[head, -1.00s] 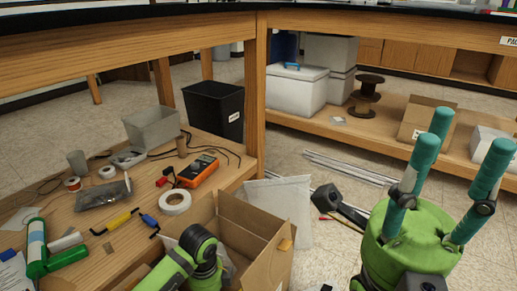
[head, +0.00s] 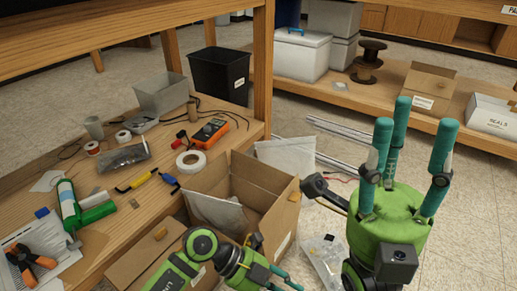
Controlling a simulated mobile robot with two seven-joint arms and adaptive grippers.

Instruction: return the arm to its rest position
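My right gripper (head: 408,125) stands at the right of the head view, with its green palm low and its teal fingers pointing up. The fingers are spread with nothing between them. It is in front of the floor, right of the open cardboard box. My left arm comes in at the bottom. My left gripper (head: 278,277) is at the bottom centre, in front of the box, with its teal fingers pointing right. Its lower part is cut off by the picture edge, so its opening is unclear.
The open cardboard box (head: 278,216) stands close behind my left gripper. A clear bag (head: 322,258) lies on the floor between my grippers. Floor at far right is bare.

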